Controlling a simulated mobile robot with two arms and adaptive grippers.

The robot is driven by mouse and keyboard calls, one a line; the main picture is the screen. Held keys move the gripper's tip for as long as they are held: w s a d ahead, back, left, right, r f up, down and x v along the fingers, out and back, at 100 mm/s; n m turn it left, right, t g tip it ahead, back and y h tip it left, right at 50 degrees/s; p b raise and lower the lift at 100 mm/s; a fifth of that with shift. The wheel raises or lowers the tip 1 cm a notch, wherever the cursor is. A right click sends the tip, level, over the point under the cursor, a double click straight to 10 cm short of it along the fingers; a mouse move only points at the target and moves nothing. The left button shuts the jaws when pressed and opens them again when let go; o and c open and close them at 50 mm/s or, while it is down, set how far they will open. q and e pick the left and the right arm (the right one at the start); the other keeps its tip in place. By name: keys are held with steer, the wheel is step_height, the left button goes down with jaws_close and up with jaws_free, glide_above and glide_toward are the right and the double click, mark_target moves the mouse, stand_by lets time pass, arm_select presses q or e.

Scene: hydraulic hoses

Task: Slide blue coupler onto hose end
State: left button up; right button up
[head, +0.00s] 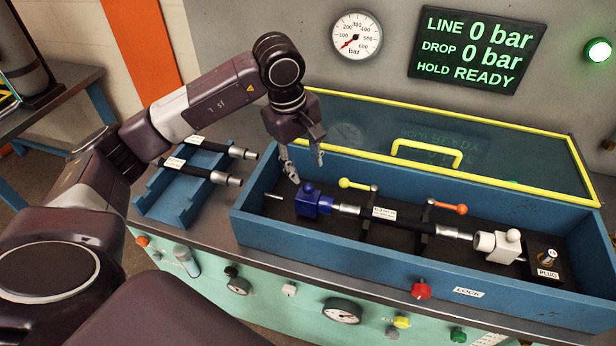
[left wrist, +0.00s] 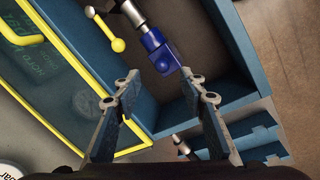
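The blue coupler (head: 307,203) sits at the left end of the blue-walled test box, against the silver left end (head: 346,208) of the black hose (head: 405,219). It also shows in the left wrist view (left wrist: 160,52), in line with the silver fitting (left wrist: 132,14); I cannot tell how far it is on. My left gripper (head: 305,164) is open and empty, above and slightly left of the coupler, apart from it. Its parted fingers show in the left wrist view (left wrist: 158,84). A white coupler (head: 498,244) is at the hose's right end. My right gripper is not in view.
The hose lies under clamps with yellow (head: 355,184) and orange (head: 448,208) handles. The clear yellow-framed lid (head: 430,156) stands raised behind the box. A blue rack (head: 172,206) with two hoses is left of it. The display (head: 478,47) reads 0 bar, READY.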

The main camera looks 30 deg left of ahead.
arm_select(q)
steer(key=shift+s+a+r, duration=0.1)
steer(key=shift+s+r, duration=0.1)
steer(key=shift+r, duration=0.8)
steer(key=shift+s+r, duration=0.15)
steer(key=shift+r, duration=0.8)
